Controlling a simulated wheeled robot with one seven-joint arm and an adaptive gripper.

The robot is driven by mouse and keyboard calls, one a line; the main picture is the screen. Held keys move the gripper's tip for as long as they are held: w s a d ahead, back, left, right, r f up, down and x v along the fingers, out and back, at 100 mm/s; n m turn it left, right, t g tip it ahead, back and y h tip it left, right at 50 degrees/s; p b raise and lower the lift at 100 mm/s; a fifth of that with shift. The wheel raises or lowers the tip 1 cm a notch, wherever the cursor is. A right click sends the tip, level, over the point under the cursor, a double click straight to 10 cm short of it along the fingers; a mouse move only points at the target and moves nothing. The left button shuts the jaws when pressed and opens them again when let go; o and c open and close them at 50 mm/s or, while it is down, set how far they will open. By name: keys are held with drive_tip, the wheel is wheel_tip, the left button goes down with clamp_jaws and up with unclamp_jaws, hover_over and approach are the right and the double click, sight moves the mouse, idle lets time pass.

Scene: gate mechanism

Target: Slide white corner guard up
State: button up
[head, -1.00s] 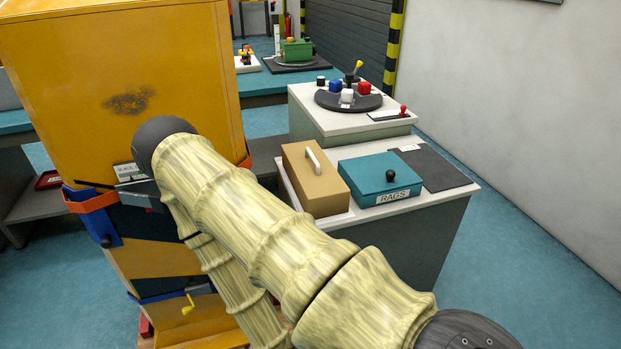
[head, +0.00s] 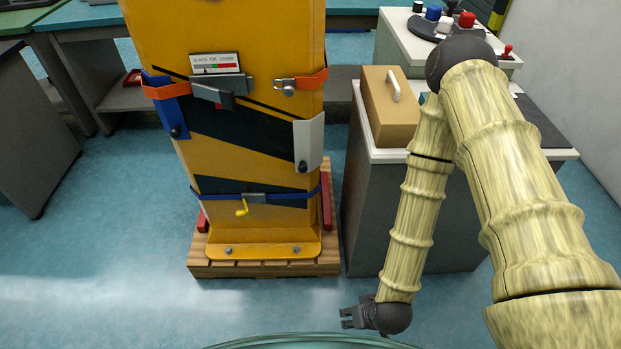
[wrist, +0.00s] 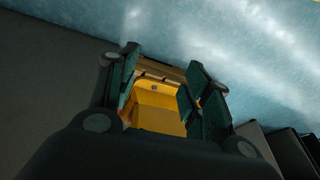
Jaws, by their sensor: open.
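The white corner guard (head: 308,146) sits on the right edge of the tall yellow cabinet (head: 250,222), below the orange strap (head: 312,80). It has a dark knob near its lower end. My gripper (head: 345,318) is low in front of the pallet, apart from the guard and well below it. In the wrist view my gripper (wrist: 158,85) has its fingers spread with nothing held between them. The yellow cabinet base (wrist: 158,108) shows beyond the fingers. The corner guard cannot be made out in the wrist view.
A blue corner guard (head: 165,108) is on the cabinet's left edge. A blue strap (head: 285,196) with a yellow crank (head: 242,208) runs below. The cabinet stands on a wooden pallet (head: 205,268). A counter with a tan box (head: 385,115) stands close on the right. Floor in front is clear.

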drive_tip(key=w+a+f+n+t+y+b, duration=0.2)
drive_tip(key=w+a+t+b, duration=0.3)
drive_tip(key=w+a, duration=0.4)
drive_tip(key=t+h+b, duration=0.4)
drive_tip(key=t+b, duration=0.6)
drive_tip(key=b, duration=0.6)
approach(303, 171)
drive_tip(key=w, duration=0.1)
drive_tip(key=shift+m, duration=0.3)
drive_tip(key=w+b, duration=0.2)
drive_tip(key=w, duration=0.8)
drive_tip(key=shift+b, duration=0.3)
clamp_jaws()
